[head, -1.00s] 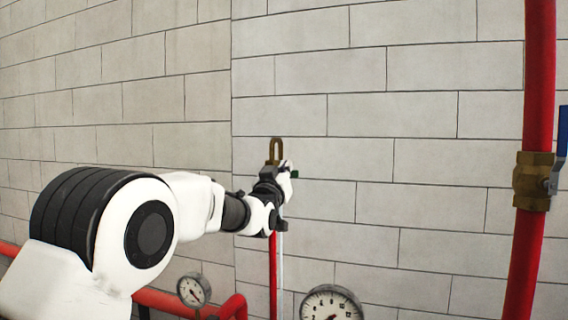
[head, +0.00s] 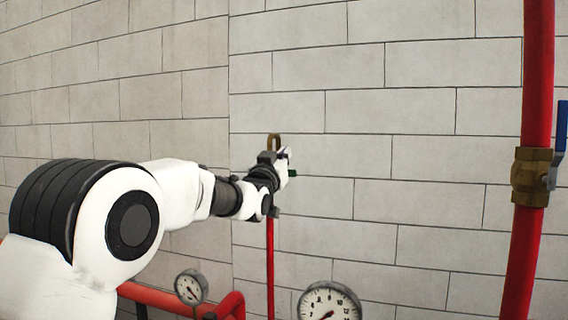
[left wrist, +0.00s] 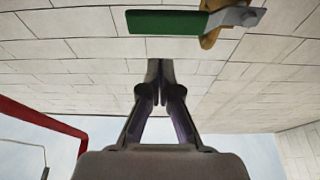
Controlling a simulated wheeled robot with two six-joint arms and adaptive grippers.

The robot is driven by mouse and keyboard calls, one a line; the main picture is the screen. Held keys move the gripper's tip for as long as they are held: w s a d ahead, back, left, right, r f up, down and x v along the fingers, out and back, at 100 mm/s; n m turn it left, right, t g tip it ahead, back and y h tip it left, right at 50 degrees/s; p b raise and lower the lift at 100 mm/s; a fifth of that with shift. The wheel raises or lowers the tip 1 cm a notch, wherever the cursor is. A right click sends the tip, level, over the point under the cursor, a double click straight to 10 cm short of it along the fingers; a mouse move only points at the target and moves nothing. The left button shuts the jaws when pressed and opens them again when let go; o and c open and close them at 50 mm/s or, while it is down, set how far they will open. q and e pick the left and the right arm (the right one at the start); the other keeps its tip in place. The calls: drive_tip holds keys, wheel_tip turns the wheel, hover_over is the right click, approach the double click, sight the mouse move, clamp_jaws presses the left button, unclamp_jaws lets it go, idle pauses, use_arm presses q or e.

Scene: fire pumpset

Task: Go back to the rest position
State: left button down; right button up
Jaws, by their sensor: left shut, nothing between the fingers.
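My left arm reaches in from the left in the head view. My left gripper (head: 269,160) is at its far end, near the wall, partly hidden by my own wrist. In the left wrist view its two fingers (left wrist: 159,70) are together with nothing between them. A green valve handle (left wrist: 166,22) with a brass body (left wrist: 208,36) shows beyond the fingertips and looks apart from them. In the head view a brass loop (head: 273,141) shows just above the gripper, and a bit of green (head: 292,173) shows beside it. My right gripper is not in view.
A thin red pipe (head: 270,265) runs down below the gripper. Two pressure gauges (head: 191,287) and (head: 329,303) and a red pipe (head: 165,300) are low down. A thick red pipe (head: 530,90) with a brass valve (head: 531,177) and blue handle (head: 562,130) stands right. A block wall (head: 420,110) is behind.

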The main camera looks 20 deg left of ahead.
use_arm(q)
drive_tip(key=r+b+v, duration=0.1)
drive_tip(key=b+v, duration=0.7)
drive_tip(key=v, duration=0.2)
drive_tip(key=w+f+g+b, duration=0.2)
drive_tip(key=w+f+g, duration=0.1)
drive_tip(key=f, duration=1.3)
drive_tip(key=w+f+g+b, duration=0.15)
drive_tip(key=w+f, duration=0.25)
drive_tip(key=f, duration=1.3)
drive_tip(key=s+a+f+g+b, duration=0.1)
drive_tip(key=s+f+g, duration=0.25)
drive_tip(key=f, duration=1.05)
drive_tip(key=s+f+g+b, duration=0.15)
drive_tip(key=s+f, duration=0.35)
drive_tip(key=f, duration=0.9)
drive_tip(key=s+f+n+g+b, duration=0.1)
drive_tip(key=s+f+g, duration=0.6)
drive_tip(key=s+f, duration=1.55)
drive_tip(key=s+f+g, duration=0.2)
drive_tip(key=s+g, duration=0.3)
drive_tip(key=s, duration=1.5)
drive_tip(key=shift+s+a+f+y+b, duration=0.25)
drive_tip(key=shift+s+f+y+b, duration=0.05)
drive_tip(key=shift+s+y+b, duration=0.1)
